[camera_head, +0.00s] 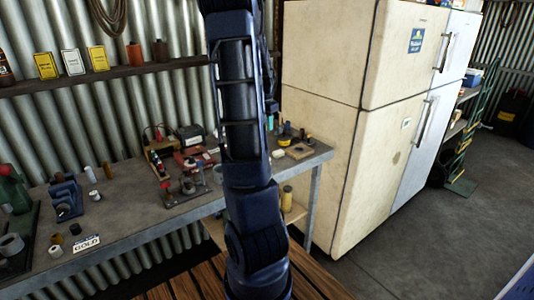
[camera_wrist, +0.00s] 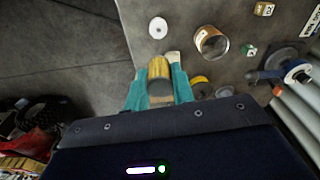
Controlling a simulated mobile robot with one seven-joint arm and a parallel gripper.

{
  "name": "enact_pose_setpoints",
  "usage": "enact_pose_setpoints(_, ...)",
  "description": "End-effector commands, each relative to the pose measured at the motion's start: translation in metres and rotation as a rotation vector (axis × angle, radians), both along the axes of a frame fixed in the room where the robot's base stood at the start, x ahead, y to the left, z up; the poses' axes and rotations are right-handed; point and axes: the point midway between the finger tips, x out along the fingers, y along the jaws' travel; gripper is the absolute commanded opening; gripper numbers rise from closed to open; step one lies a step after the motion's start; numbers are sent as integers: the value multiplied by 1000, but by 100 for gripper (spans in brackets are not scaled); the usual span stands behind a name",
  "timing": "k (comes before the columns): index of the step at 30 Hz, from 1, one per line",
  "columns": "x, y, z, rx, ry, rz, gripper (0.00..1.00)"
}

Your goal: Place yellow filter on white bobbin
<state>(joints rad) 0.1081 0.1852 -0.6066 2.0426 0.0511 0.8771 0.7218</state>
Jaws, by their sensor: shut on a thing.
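The yellow filter (camera_wrist: 159,70), a ribbed yellow cylinder with a grey end, is between the teal fingers of my gripper (camera_wrist: 159,90) in the wrist view. My gripper is shut on it. A round white piece with a small dark centre, which looks like the white bobbin (camera_wrist: 158,28), is on the grey bench just beyond the filter, apart from it. The filter's height above the bench is hard to tell. In the head view my arm covers part of the bench, and I cannot make out the held filter there.
In the wrist view a metal ring-like can (camera_wrist: 211,42) and a small pale cylinder (camera_wrist: 173,57) are close to the right of the filter. A yellow-and-black round part (camera_wrist: 199,85) is nearer. The bench edge drops off at left. A refrigerator (camera_head: 335,120) stands beside the bench.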

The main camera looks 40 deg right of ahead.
Motion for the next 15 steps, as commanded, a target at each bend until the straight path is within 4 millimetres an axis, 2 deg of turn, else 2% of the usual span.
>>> enact_pose_setpoints(1, 0, 0, -12, 1, 4, 1, 3)
enact_pose_setpoints(9, -1, -1, -69, 0, 3, -2, 3)
enact_pose_setpoints(15, 0, 0, -93, 0, 1, 0, 3)
